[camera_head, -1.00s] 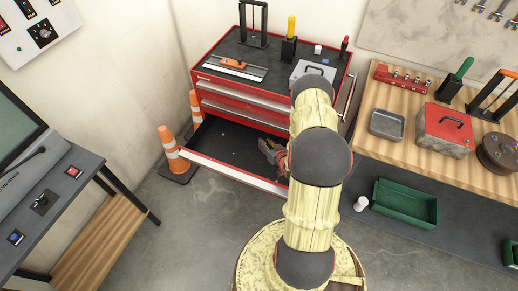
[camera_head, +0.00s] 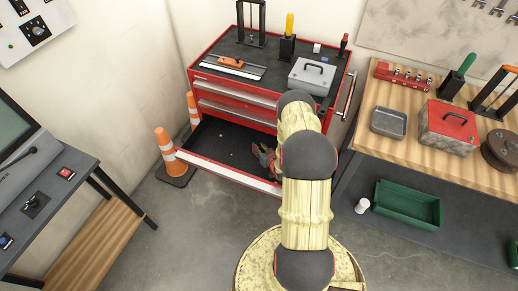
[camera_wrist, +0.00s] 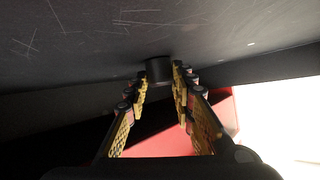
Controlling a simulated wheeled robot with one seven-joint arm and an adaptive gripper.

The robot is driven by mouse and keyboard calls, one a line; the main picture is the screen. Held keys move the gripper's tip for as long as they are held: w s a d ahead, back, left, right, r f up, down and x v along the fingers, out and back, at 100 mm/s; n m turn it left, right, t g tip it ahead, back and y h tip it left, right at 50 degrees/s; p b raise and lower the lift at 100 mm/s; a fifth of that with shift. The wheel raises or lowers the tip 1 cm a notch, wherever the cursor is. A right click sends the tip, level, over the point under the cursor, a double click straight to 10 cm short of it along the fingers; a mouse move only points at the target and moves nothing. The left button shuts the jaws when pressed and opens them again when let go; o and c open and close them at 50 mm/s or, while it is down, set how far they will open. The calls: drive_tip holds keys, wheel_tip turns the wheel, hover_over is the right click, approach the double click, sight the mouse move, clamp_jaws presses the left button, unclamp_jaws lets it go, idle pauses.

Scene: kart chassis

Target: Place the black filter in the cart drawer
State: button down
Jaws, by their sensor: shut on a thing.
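The red cart's bottom drawer (camera_head: 215,146) is pulled open, with a dark floor and a pale front edge. My gripper (camera_head: 262,157) is inside the drawer, toward its right part, partly hidden by my arm. In the wrist view my gripper (camera_wrist: 160,80) has its fingers shut on the black filter (camera_wrist: 159,68), a small dark cylinder at the fingertips. The filter is at or very near the scratched dark drawer floor (camera_wrist: 110,30); I cannot tell whether it touches. In the head view the filter cannot be made out.
The cart top holds a grey toolbox (camera_head: 312,75) and an orange-handled tool (camera_head: 232,62). Orange cones (camera_head: 167,150) stand left of the drawer. A wooden workbench (camera_head: 395,155) is at the right, with a green bin (camera_head: 408,205) below. The drawer's left part is clear.

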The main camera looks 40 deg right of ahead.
drive_tip(key=shift+f, duration=0.15)
drive_tip(key=c, duration=1.5)
unclamp_jaws()
drive_tip(key=shift+s+r, duration=0.15)
drive_tip(key=shift+r, duration=0.15)
drive_tip(key=shift+p+v, duration=1.1)
drive_tip(key=shift+v, duration=2.5)
